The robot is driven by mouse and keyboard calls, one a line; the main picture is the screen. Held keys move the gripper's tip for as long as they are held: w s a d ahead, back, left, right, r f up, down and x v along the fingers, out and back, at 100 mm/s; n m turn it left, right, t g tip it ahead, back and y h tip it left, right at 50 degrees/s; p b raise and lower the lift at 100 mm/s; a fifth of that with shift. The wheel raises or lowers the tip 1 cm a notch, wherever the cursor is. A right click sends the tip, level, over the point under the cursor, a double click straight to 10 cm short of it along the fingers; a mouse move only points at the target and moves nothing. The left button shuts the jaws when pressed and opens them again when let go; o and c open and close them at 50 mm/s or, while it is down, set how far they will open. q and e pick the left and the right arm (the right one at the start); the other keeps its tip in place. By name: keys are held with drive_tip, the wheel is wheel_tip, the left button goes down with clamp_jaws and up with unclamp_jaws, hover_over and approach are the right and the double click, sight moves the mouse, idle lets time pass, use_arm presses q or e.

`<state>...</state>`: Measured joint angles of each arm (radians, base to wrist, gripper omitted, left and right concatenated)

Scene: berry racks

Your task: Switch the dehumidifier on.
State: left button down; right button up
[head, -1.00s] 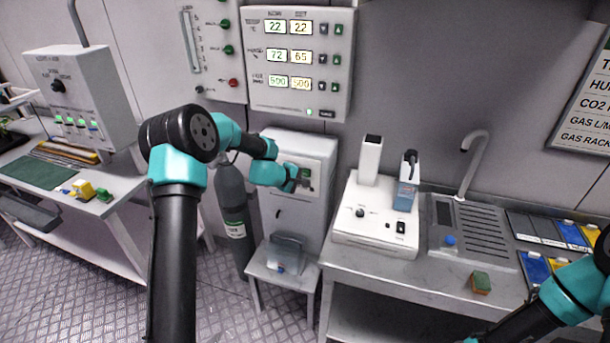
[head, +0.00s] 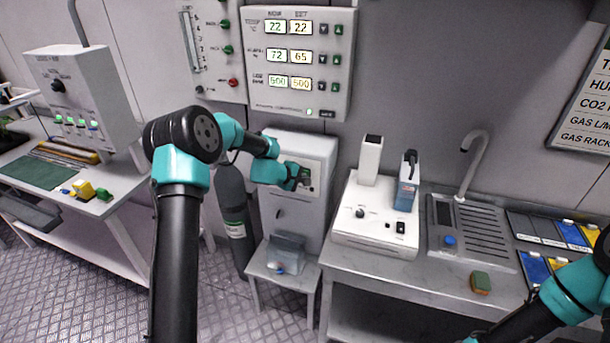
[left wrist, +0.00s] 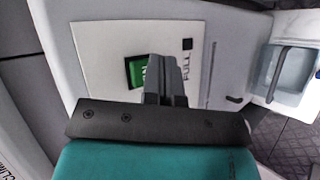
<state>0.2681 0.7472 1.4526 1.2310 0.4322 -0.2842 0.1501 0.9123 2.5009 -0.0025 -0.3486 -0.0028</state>
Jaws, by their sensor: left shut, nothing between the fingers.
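The dehumidifier (head: 300,215) is a white upright box against the wall, below the climate panel. In the left wrist view its white front plate (left wrist: 95,45) carries a green switch (left wrist: 135,72) with partly hidden white lettering, and a dark square beside the word FULL. My left gripper (head: 303,178) is at this plate. In the left wrist view its grey fingers (left wrist: 162,75) are shut and empty, right beside the green switch and covering part of it. I cannot tell whether they touch it. My right arm enters at the lower right; its gripper is out of view.
A clear container (head: 287,248) stands on a small stool (head: 262,268) before the dehumidifier. A dark gas cylinder (head: 233,215) stands to its left. A steel bench (head: 350,262) with a white instrument (head: 350,228) is on the right. The climate panel (head: 262,95) hangs above.

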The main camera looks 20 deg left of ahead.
use_arm(q)
drive_tip(key=shift+w, duration=0.45)
idle(0.6)
drive_tip(key=shift+s, duration=0.9)
drive_tip(key=shift+s+d, duration=0.15)
drive_tip(key=shift+s, duration=1.1)
drive_tip(key=shift+s+d, duration=0.1)
drive_tip(key=shift+s, duration=1.15)
drive_tip(key=s+d+f+m+g, duration=0.3)
drive_tip(key=s+f, duration=0.4)
drive_tip(key=s, duration=0.4)
drive_tip(key=s+d+f+m+g+y, duration=0.1)
drive_tip(key=s+d+f+m+g, duration=0.2)
drive_tip(key=s+f, duration=0.5)
drive_tip(key=s+d+f+m+g+y, duration=0.1)
drive_tip(key=s+d+f+m+g, duration=0.2)
drive_tip(key=s, duration=1.2)
wheel_tip(320, 180, down, 5)
drive_tip(key=d+m, duration=0.2)
drive_tip(key=shift+r+m, duration=0.2)
drive_tip(key=shift+m, duration=0.1)
